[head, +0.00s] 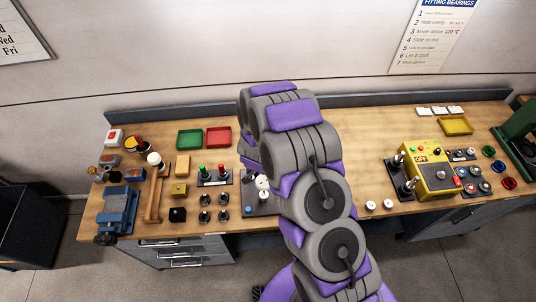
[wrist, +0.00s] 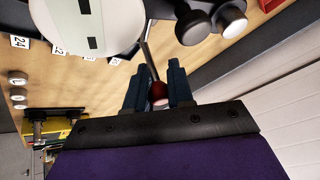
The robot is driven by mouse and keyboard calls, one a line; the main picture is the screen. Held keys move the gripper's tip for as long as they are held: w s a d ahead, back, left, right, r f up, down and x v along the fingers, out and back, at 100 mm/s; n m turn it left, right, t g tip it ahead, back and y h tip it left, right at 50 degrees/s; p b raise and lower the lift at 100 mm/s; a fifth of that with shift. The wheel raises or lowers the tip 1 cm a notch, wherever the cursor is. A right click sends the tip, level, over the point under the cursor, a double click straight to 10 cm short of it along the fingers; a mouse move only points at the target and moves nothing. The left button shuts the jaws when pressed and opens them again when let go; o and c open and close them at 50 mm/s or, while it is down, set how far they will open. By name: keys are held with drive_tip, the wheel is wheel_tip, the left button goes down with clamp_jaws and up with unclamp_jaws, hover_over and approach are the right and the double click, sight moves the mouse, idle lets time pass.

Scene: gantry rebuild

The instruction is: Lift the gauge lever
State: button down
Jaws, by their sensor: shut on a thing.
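In the wrist view the gauge lever (wrist: 150,62) is a thin metal rod ending in a dark red ball knob (wrist: 158,94). The knob sits between the two dark fingers of my gripper (wrist: 158,88), which is shut on it. The round white gauge (wrist: 112,30), with dark marks on its face, is just above and left of the rod. In the head view a dark plate with small white parts (head: 262,205) shows beside my arm. My arm hides the lever and most of my gripper there.
Two dark cylinders, one with a pale end (wrist: 231,21), stand close to the lever. On the wooden bench (head: 130,215) are a blue vise (head: 118,208), red and green push buttons on a plate (head: 213,175), a yellow box (head: 430,172) and shallow trays (head: 218,136).

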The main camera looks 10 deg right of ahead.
idle(0.4)
drive_tip(key=c, duration=1)
unclamp_jaws()
drive_tip(key=shift+w+a, duration=0.1)
drive_tip(key=shift+w, duration=0.05)
drive_tip(key=v, duration=1.7)
drive_tip(key=shift+a, duration=0.25)
